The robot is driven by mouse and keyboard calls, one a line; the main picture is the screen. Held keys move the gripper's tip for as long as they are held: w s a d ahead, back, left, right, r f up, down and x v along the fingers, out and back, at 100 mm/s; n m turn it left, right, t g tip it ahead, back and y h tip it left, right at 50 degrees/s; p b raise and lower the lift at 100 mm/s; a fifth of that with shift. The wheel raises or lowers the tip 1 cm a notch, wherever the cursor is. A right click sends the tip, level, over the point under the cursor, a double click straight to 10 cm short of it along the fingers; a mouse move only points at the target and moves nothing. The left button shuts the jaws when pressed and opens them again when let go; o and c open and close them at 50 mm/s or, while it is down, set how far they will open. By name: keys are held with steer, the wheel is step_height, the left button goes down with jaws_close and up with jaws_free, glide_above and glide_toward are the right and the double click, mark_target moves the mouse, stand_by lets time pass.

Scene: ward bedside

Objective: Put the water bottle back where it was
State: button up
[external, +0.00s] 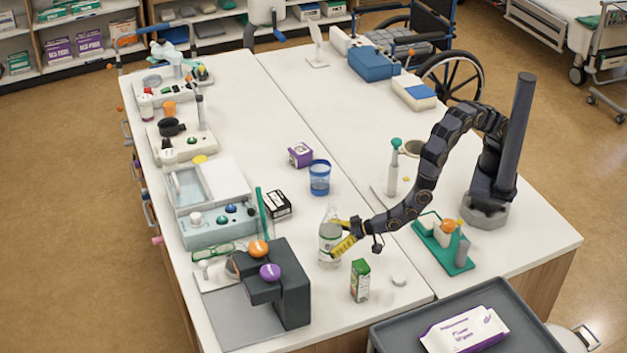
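The water bottle (329,243), clear with a pale label, stands upright on the white table near its front middle. My gripper (336,236) has yellow fingers and reaches in from the right at the bottle's height. One finger shows at the bottle's upper part and the other lower, at its right side. The fingers overlap the bottle in this view, and I cannot tell whether they press on it.
A dark stand (290,285) is at left. The table's back middle is clear.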

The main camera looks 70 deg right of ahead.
steer(key=shift+s+r, duration=0.1)
steer(key=shift+r, duration=0.1)
steer(key=v, duration=0.7)
steer(key=shift+s, duration=0.15)
